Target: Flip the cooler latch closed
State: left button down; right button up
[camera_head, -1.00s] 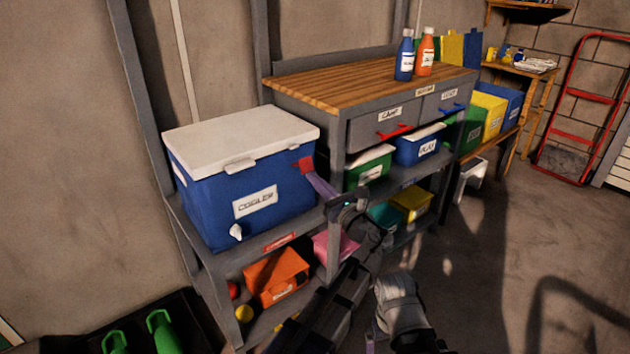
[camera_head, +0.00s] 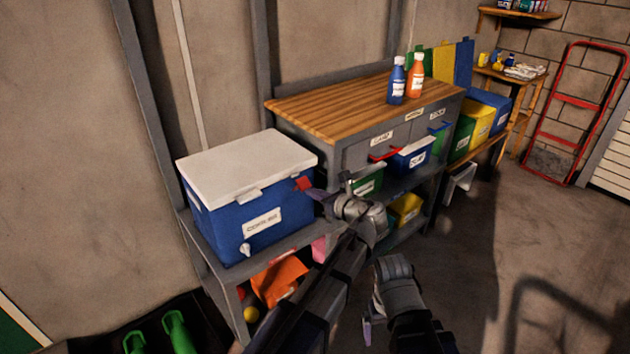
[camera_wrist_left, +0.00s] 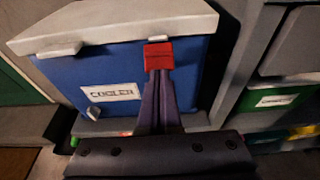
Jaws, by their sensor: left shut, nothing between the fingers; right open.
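The blue cooler (camera_head: 250,218) stands on the grey shelf unit with its white lid (camera_head: 245,165) down. Its red latch (camera_head: 304,184) is at the front right, just under the lid edge; it also shows in the left wrist view (camera_wrist_left: 158,56). I cannot tell whether the latch lies flat or sticks out. My left gripper (camera_head: 312,189) is shut and empty, its tips right at the latch. In the left wrist view its purple fingers (camera_wrist_left: 158,78) point up at the latch's lower edge; contact is unclear. My right gripper (camera_head: 368,328) is open, low over the floor, away from the cooler.
The workbench (camera_head: 330,98) with drawers and a red handle (camera_head: 385,155) stands right of the cooler. Two bottles stand on it. Bins fill the shelves below. An orange bin (camera_head: 278,280) is under the cooler.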

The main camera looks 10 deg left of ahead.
aim_at(303, 181)
pick_arm(q)
jog(key=r+g+h+p, duration=0.1)
jog(key=p, duration=0.2)
jog(key=a+r+h+p, duration=0.1)
jog(key=p, duration=0.2)
jog(key=w+r+g+h+p, duration=0.1)
jog(key=p, duration=0.2)
jog(key=shift+w+a+r+g, duration=0.1)
jog(key=shift+a+r+g, duration=0.15)
jog(key=shift+r+g, duration=0.1)
jog(key=shift+w+a+h+p, duration=0.1)
jog(key=shift+a+h+p, duration=0.05)
jog(key=shift+h+p, duration=0.45)
jog(key=shift+f, duration=0.2)
jog(key=shift+r, duration=0.15)
jog(key=shift+r+p, duration=0.6)
jog(key=shift+r, duration=0.1)
